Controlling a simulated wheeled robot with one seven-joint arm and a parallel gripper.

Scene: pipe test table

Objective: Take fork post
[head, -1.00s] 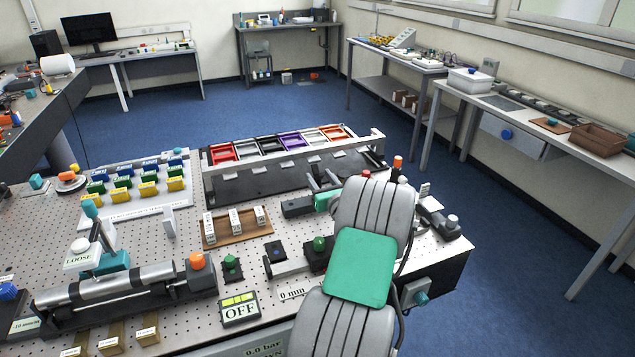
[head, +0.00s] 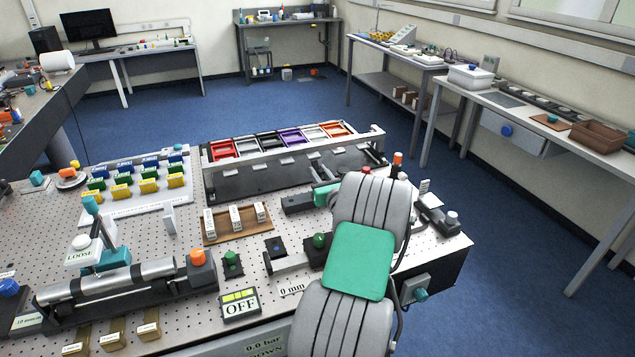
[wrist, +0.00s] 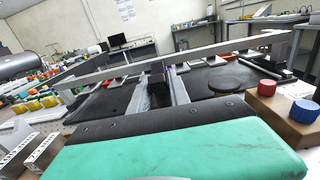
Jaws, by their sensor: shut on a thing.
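My gripper (wrist: 160,92) shows in the wrist view beyond a black edge and a green pad. Its two pale fingers are close together on a dark, narrow upright piece (wrist: 157,74), which looks like the fork post. Its lower part is hidden between the fingers, and I cannot tell whether it is clear of its support.
A long pale rail (wrist: 210,52) crosses just beyond the gripper, in front of the coloured bins (head: 270,143). A red knob (wrist: 265,88) and a blue knob (wrist: 304,110) stand at right. A wooden tray with white blocks (head: 235,221) lies to the left.

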